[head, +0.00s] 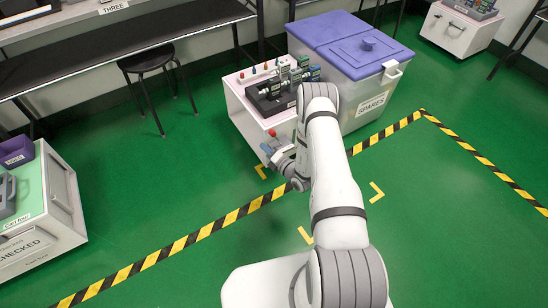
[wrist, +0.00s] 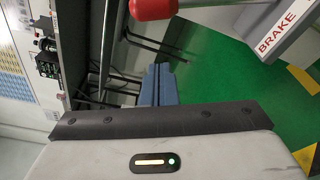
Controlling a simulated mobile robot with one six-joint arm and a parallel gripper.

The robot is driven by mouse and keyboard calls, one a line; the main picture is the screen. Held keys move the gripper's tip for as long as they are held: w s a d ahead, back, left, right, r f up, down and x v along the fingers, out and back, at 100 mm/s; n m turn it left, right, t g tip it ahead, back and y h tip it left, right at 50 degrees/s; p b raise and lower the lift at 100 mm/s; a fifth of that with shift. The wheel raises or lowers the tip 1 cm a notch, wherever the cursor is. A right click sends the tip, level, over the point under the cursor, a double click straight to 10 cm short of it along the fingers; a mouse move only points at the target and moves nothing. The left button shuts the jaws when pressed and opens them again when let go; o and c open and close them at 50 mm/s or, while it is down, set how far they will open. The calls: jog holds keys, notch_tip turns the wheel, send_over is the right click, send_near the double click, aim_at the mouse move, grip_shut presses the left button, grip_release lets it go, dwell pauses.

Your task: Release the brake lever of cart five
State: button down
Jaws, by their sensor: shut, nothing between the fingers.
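A white cart (head: 240,112) with handheld testers (head: 280,88) on top stands at the centre of the head view; I see no number on it. The brake lever's red knob (head: 272,133) shows at its front, close to my gripper (head: 267,148). In the wrist view the red knob (wrist: 153,8) is at the top edge, with a grey plate labelled BRAKE (wrist: 275,28) to its right. My gripper's blue fingers (wrist: 160,72) are shut and empty, with the knob just beyond their tips in the picture. The lever's shaft is mostly out of view.
A lidded SPARES bin (head: 365,80) stands right beside the cart. Another cart (head: 55,215) with a CHECKED sign is at the left. A black stool (head: 147,62) and benches stand behind. Yellow-black tape (head: 200,235) crosses the green floor, which is clear at the right.

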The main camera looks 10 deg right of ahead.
jog(key=shift+w+d+r+b, duration=0.35)
jog(key=shift+w+d+r, duration=0.05)
jog(key=shift+w+d, duration=0.3)
jog(key=shift+w+d+r+b, duration=0.35)
jog(key=shift+w+d, duration=0.2)
jog(key=shift+w, duration=0.15)
jog(key=shift+d, duration=0.15)
